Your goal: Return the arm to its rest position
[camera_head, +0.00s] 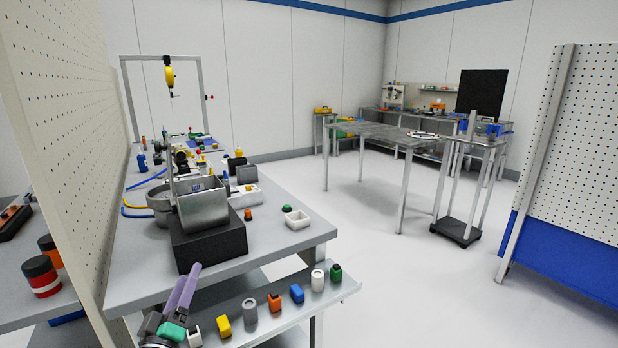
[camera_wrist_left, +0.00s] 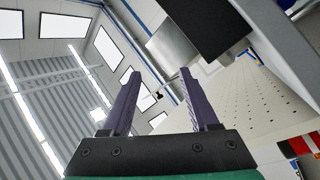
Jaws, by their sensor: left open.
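My left gripper (camera_head: 183,291) shows at the bottom left in the head view, in front of the workbench's near edge. Its two purple fingers point up and are apart with nothing between them; they also show in the left wrist view (camera_wrist_left: 160,88). Beyond the fingers, a grey metal housing (camera_head: 203,206) sits on a black block (camera_head: 208,247) on the workbench (camera_head: 275,231). The gripper is apart from the block in the wrist view. My right gripper is in neither view.
A lower shelf (camera_head: 342,287) at the bench front holds several small coloured parts, including a yellow one (camera_head: 223,326) beside the gripper. A pegboard panel (camera_head: 58,120) rises at left. Open floor (camera_head: 400,290) lies right, before another table (camera_head: 375,131).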

